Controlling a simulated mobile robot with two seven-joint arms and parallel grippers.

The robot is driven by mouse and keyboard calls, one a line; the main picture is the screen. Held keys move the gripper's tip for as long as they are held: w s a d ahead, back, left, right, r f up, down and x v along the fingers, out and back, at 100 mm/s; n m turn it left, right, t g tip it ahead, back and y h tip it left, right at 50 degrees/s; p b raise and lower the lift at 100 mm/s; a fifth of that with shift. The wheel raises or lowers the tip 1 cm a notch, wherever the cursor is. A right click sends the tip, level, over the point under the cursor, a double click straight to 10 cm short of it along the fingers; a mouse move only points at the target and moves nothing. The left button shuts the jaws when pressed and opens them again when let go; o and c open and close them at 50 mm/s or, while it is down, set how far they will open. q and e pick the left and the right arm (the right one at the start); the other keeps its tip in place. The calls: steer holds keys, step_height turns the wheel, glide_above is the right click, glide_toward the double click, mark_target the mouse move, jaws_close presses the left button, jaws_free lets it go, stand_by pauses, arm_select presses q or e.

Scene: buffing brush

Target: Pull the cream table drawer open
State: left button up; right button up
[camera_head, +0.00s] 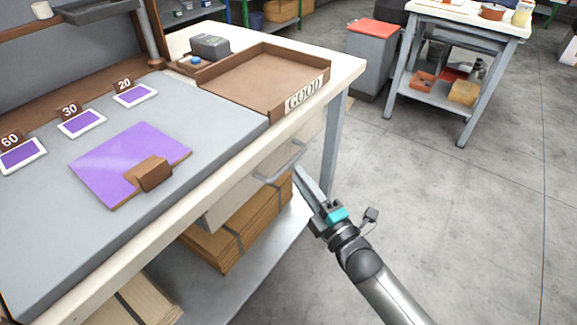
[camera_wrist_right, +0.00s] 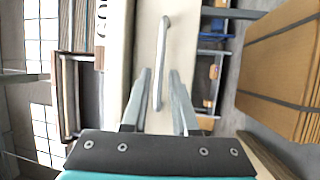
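The cream drawer (camera_head: 235,192) sits under the front edge of the workbench, and its front also shows in the right wrist view (camera_wrist_right: 182,50). A grey bar handle (camera_head: 283,163) is on its front; it runs lengthwise in the right wrist view (camera_wrist_right: 163,50). My right gripper (camera_head: 299,172) is close to the handle at its right side. In the right wrist view its two fingers (camera_wrist_right: 160,80) are apart, with the lower part of the handle showing between them. I cannot tell whether they touch it. My left gripper is not in view.
Brown cardboard stacks (camera_head: 235,235) lie on the shelf below the drawer. On the bench are a brown tray (camera_head: 265,75) marked GOOD, a purple sheet (camera_head: 120,160) and a brown block (camera_head: 149,173).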

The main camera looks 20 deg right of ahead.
mark_target(289, 161)
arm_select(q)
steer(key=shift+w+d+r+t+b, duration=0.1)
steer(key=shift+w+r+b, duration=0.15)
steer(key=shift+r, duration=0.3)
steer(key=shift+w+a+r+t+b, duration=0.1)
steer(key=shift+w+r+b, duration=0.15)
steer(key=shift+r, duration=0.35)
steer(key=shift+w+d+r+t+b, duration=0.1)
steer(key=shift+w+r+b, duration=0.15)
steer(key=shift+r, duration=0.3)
arm_select(e)
steer(key=shift+x, duration=2.85)
steer(key=shift+c, duration=0.4)
jaws_close()
